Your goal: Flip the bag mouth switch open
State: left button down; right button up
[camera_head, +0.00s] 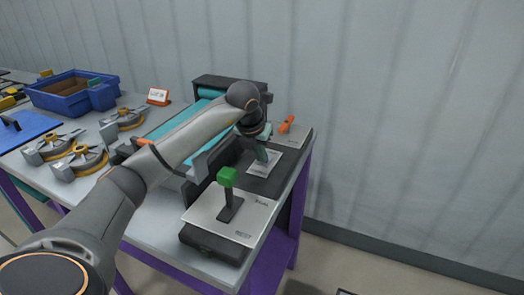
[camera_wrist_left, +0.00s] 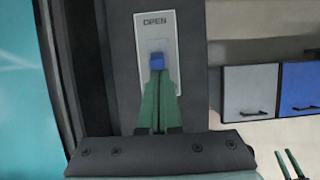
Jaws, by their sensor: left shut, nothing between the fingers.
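The bag mouth switch (camera_wrist_left: 157,61) is a small blue knob on a pale plate (camera_wrist_left: 171,86) marked OPEN in the left wrist view. In the head view, a pale plate (camera_head: 257,168) lies under my left gripper (camera_head: 262,156), and the blue knob is hidden there. In the left wrist view my left gripper (camera_wrist_left: 158,76) has its green fingers together, empty, with the tips right at the near side of the knob. I cannot tell whether they touch it.
A green-knobbed lever (camera_head: 228,177) stands on a near white plate (camera_head: 213,207). An orange lever (camera_head: 287,124) is farther back. A teal conveyor belt (camera_head: 173,123), metal hook pieces (camera_head: 81,161) and a blue crate (camera_head: 60,97) are left. Open floor lies right of the table.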

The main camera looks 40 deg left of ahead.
pick_arm(q)
jog(key=shift+w+r+g+p, duration=0.25)
jog(key=shift+r+p, duration=0.2)
jog(key=shift+p, duration=0.25)
jog(key=shift+w+r+g+p, duration=0.15)
jog(key=shift+g+p, duration=0.2)
jog(key=shift+p, duration=0.45)
jog(key=shift+w+a+g+p, duration=0.15)
jog(key=shift+g+p, duration=0.25)
jog(key=shift+p, duration=0.3)
jog(key=shift+w+g+h+p, duration=0.2)
jog(key=shift+g+h+p, duration=0.1)
jog(key=shift+p, duration=0.2)
jog(key=shift+w+a+r+p, duration=0.1)
jog(key=shift+w+p, duration=0.2)
jog(key=shift+p, duration=0.3)
pick_arm(e)
notch_tip(320, 180, up, 6)
jog(key=d, duration=0.2)
jog(key=shift+s+d+f+h, duration=0.2)
jog(key=shift+d+f+h, duration=0.05)
jog(key=shift+h, duration=0.05)
